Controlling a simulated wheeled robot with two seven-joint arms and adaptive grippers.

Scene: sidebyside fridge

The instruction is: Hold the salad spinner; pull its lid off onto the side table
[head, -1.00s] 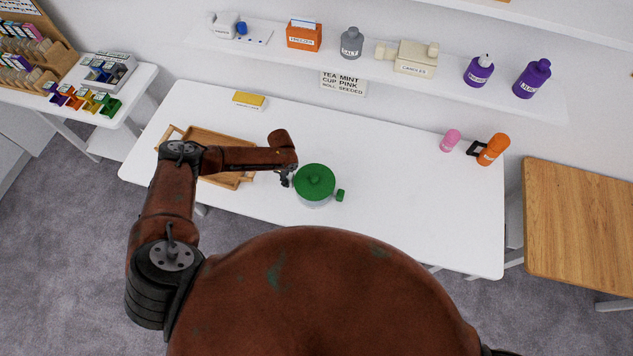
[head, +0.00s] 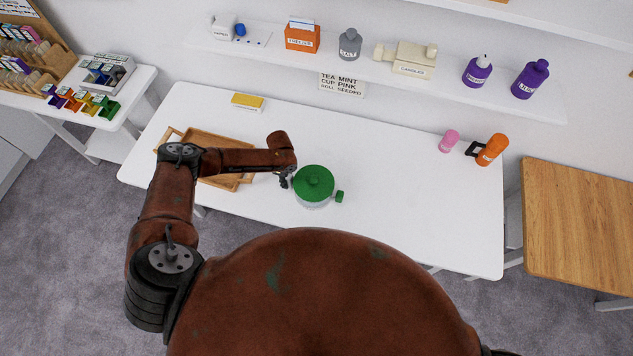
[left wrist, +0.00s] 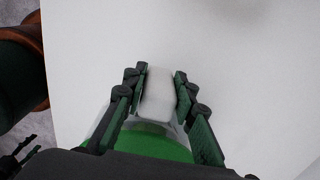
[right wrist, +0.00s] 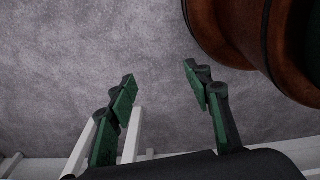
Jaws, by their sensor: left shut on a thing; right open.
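The salad spinner (head: 312,200) stands upright on the white table, with a clear bowl. Its green lid (head: 314,182) is on top, with a green knob (head: 340,196) sticking out at the right. My left gripper (head: 287,178) is at the spinner's left side. In the left wrist view its fingers (left wrist: 160,90) are shut on a pale, whitish handle (left wrist: 159,95) of the spinner, with the green lid (left wrist: 145,143) just below. My right gripper (right wrist: 160,92) is open and empty over the grey floor. The wooden side table (head: 580,225) stands at the right, its top bare.
A wooden tray (head: 240,182) lies behind my left forearm on the white table (head: 400,215).

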